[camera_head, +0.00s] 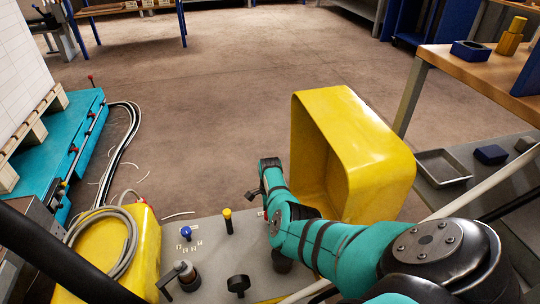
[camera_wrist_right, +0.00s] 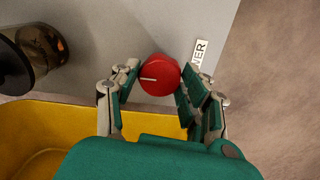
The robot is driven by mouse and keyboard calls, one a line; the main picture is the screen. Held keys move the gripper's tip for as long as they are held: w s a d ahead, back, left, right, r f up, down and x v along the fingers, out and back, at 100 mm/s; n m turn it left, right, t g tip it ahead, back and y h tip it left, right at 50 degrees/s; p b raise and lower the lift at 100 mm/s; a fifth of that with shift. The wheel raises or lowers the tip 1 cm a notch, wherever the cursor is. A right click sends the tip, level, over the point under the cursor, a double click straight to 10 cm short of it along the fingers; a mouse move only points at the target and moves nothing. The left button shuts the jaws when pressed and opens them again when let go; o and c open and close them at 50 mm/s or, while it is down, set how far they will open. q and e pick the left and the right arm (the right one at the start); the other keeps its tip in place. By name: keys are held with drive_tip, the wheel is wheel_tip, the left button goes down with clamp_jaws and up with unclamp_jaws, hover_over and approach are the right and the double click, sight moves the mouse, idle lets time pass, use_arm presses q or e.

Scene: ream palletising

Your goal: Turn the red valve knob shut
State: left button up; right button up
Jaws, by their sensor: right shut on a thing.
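The red valve knob (camera_wrist_right: 160,75) shows in the right wrist view on a grey panel, with a white pointer line directed to the picture's left. My right gripper (camera_wrist_right: 158,82) has a finger on each side of it and is shut on it. A white label ending in "VER" (camera_wrist_right: 201,52) lies beside the knob. In the head view, my teal right arm reaches from the lower right over the grey panel (camera_head: 210,270), and I cannot see the red knob there. My left gripper is not in view.
The panel carries a blue knob (camera_head: 186,232), a yellow-topped lever (camera_head: 228,220) and a black knob (camera_head: 238,284). A large yellow bin (camera_head: 370,150) stands close to my right arm. A coiled hose (camera_head: 128,240) hangs over a yellow box at the left. Open floor lies beyond.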

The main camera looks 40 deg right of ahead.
idle(0.4)
drive_tip(key=o, duration=1.2)
drive_tip(key=shift+c, duration=0.2)
wheel_tip(320, 180, up, 12)
drive_tip(key=shift+f, duration=0.1)
